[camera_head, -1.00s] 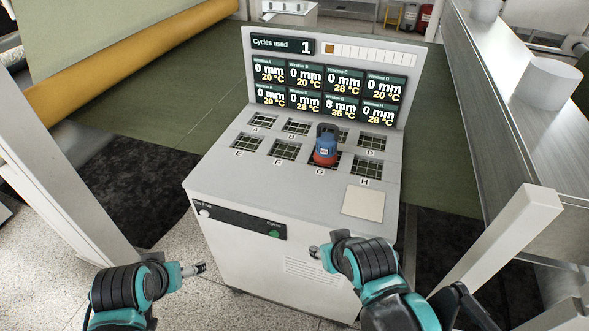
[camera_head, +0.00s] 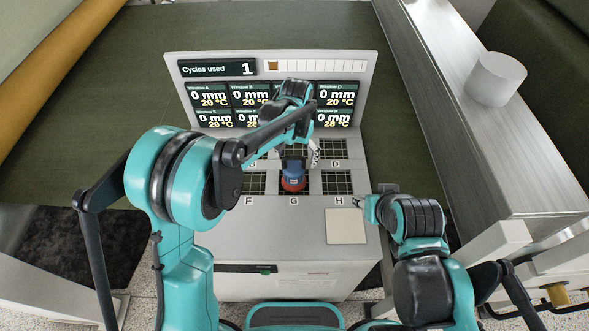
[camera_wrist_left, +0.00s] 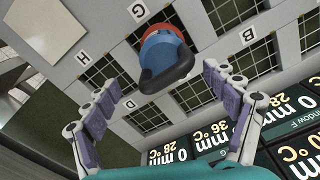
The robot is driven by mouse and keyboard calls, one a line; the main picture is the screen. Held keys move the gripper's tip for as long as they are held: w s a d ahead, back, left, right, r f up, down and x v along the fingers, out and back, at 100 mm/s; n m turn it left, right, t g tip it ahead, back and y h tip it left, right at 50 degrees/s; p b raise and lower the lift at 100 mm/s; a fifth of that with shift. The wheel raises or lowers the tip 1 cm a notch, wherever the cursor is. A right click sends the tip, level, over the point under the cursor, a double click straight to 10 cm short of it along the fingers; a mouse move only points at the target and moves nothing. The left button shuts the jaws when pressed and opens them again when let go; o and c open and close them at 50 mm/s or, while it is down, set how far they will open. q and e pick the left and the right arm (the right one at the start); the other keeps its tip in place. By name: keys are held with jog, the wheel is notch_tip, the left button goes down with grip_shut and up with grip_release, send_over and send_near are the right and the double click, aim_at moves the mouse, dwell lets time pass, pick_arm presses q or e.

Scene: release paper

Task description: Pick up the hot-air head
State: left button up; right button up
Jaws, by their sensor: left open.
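The hot-air head (camera_head: 293,180), with a red base and a blue body, stands over window G of the machine's top. In the left wrist view its blue and red body (camera_wrist_left: 165,50) and dark grey end show between and beyond my fingers. My left gripper (camera_head: 299,150) is open above the head, on its display side, with a finger on either side and a gap to it. Its fingers (camera_wrist_left: 160,82) show spread and empty in the left wrist view. My left arm hides part of the machine top. My right gripper (camera_head: 362,204) is beside the machine's right edge, near label H; its jaws are too small to read.
The machine's display panel (camera_head: 345,65) rises close behind my left gripper. Gridded windows, such as H (camera_head: 337,183), surround the head. A blank light pad (camera_head: 346,227) lies at the front right. A metal counter (camera_head: 440,110) with a white roll (camera_head: 497,78) runs along the right.

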aim_at(294, 167)
pick_arm(q)
jog(key=shift+w+d+f, duration=0.1)
jog(key=shift+d+f, duration=0.05)
jog(key=shift+f, duration=0.1)
jog(key=f, duration=0.2)
jog(key=f+b, duration=0.1)
jog(key=f, duration=0.2)
jog(key=a+f, duration=0.1)
jog(key=f, duration=0.1)
jog(key=shift+f+b, duration=0.35)
jog(key=c, duration=1.9)
jog(key=shift+c, duration=0.4)
jog(key=shift+r, duration=0.15)
